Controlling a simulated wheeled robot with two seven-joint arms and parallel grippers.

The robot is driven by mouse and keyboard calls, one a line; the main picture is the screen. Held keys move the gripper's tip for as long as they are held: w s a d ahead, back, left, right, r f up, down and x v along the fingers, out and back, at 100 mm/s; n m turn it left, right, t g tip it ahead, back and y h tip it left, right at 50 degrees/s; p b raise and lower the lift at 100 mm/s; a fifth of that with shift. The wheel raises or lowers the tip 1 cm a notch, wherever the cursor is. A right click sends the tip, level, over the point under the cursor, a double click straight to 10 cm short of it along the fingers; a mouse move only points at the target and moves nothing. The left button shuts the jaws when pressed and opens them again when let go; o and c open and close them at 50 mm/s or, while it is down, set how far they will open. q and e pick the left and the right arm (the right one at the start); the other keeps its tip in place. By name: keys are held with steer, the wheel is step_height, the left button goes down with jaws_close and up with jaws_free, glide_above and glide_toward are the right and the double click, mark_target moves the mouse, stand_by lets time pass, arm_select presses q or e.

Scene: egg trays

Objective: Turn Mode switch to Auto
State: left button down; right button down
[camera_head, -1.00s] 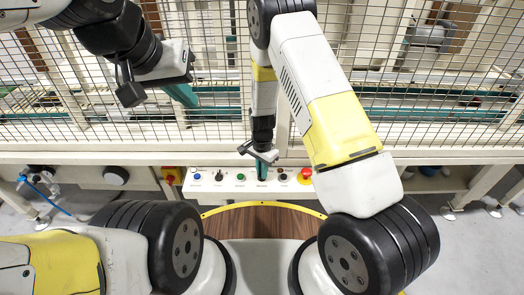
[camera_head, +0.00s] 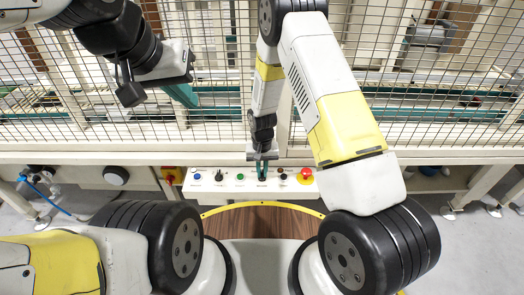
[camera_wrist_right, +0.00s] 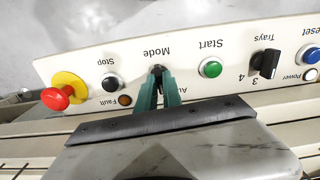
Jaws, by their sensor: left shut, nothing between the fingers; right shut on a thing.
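The Mode switch (camera_wrist_right: 157,70) is a small black knob on the white control panel (camera_head: 218,188), with the word "Mode" beside it. My right gripper (camera_head: 262,172) is at the panel, its green fingers shut around the knob; they also show in the right wrist view (camera_wrist_right: 158,86). The fingers hide most of the knob, so I cannot tell which way it points. Only "Au" of a label shows beside the fingers. My left gripper (camera_head: 183,95) is shut and empty, raised in front of the mesh fence, away from the panel.
The green Start button (camera_wrist_right: 210,69) and black Trays selector (camera_wrist_right: 265,63) flank the switch on one side. The black Stop button (camera_wrist_right: 112,82), orange Fault lamp (camera_wrist_right: 125,100) and red emergency stop (camera_wrist_right: 58,97) are on the other. A mesh fence (camera_head: 420,60) stands behind.

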mark_target(262, 173)
steer(key=n, duration=0.7)
stand_by(0.7)
steer(key=c, duration=1.5)
jaws_free()
steer(key=shift+r, duration=0.15)
step_height(262, 173, up, 8)
steer(key=shift+f, duration=0.2)
